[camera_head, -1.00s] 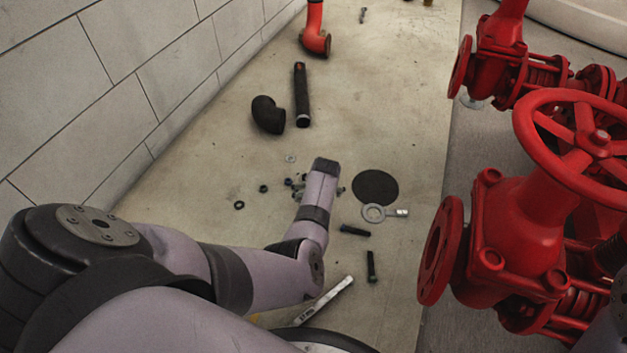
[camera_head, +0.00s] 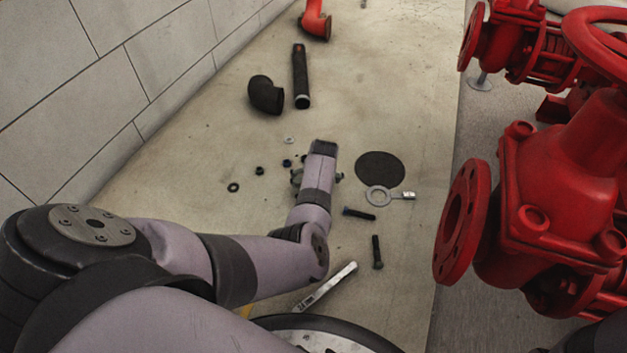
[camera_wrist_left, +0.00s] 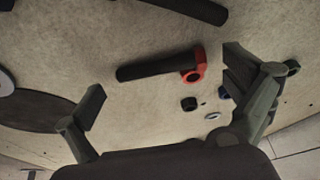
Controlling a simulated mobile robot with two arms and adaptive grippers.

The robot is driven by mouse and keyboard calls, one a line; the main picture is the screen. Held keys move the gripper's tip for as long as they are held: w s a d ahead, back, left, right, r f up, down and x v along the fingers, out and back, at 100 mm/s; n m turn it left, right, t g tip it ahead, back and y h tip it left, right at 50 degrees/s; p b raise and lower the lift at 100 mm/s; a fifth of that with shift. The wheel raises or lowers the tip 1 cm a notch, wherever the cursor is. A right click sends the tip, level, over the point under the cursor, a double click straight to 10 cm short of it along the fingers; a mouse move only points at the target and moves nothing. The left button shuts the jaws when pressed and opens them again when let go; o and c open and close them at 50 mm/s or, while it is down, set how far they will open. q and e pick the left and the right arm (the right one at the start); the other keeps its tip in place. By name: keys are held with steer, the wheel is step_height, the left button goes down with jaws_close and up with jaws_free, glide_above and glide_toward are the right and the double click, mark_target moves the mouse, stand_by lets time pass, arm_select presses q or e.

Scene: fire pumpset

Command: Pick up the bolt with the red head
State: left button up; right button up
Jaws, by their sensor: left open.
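The bolt with the red head (camera_wrist_left: 155,67) lies on the floor in the left wrist view, its dark shank pointing left and its red head at the right. A small red ring (camera_wrist_left: 192,76) is beside the head. My left gripper (camera_wrist_left: 164,77) is open, with one finger to each side of the bolt; the right finger is close to the head. I cannot tell whether it touches. In the head view my left gripper (camera_head: 318,178) points down at the floor and its wrist hides the bolt. My right gripper is not in view.
Small nuts (camera_wrist_left: 189,103) lie near the right finger. A dark disc (camera_head: 380,168), a ring-ended tool (camera_head: 379,197), two dark bolts (camera_head: 377,252) and a wrench (camera_head: 327,288) lie right of my arm. Red valves (camera_head: 560,200) stand at the right, a block wall (camera_head: 90,90) at the left.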

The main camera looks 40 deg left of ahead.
arm_select(q)
steer(key=shift+f, duration=0.2)
steer(key=shift+c, duration=0.5)
steer(key=c, duration=1.6)
